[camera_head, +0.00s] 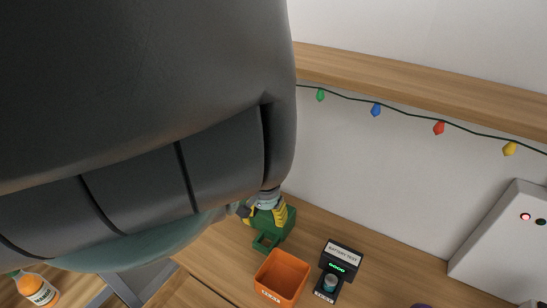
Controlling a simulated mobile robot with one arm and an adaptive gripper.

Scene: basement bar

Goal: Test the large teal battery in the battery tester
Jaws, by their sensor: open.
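The battery tester (343,256) is a black device marked "BATTERY TEST", standing on the wooden counter. A row of small green lights is lit on its face. A short teal cylinder, seemingly the large teal battery (331,282), stands in the tester's front part. My gripper (263,217) shows small and partly hidden behind my large dark arm. Its yellow-edged fingers are open, in front of or over a green container, left of and apart from the tester. I cannot tell whether the fingers touch the green container.
An orange bin (279,277) stands just left of the tester. The green container (270,236) is behind it. An orange bottle (38,290) is at lower left. A white box with lights (511,243) is at right. Colored bulbs hang along the wall.

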